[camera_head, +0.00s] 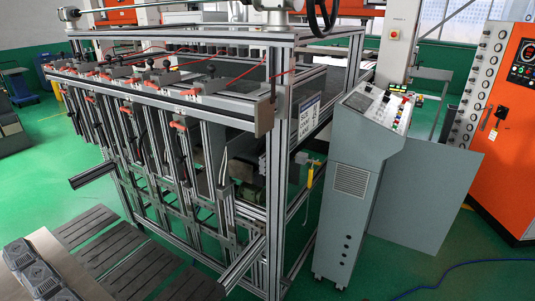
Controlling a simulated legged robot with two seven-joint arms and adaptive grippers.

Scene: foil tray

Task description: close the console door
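A grey console (345,205) stands right of the middle, upright on the green floor. Its sloped top (380,106) carries buttons and small coloured parts. Its front has a vent grille and several small round holes. A flat grey panel (432,195) stands out to the right from behind the console and looks like its door, swung open. I cannot see its hinge or latch clearly, and the console hides its left part. Neither of my grippers shows in this view.
A large aluminium-framed machine (275,170) fills the left and middle, close to the console. An orange cabinet (505,130) stands at the right. Dark slatted plates (135,265) lie at the lower left. A blue cable (470,264) crosses the otherwise open green floor at lower right.

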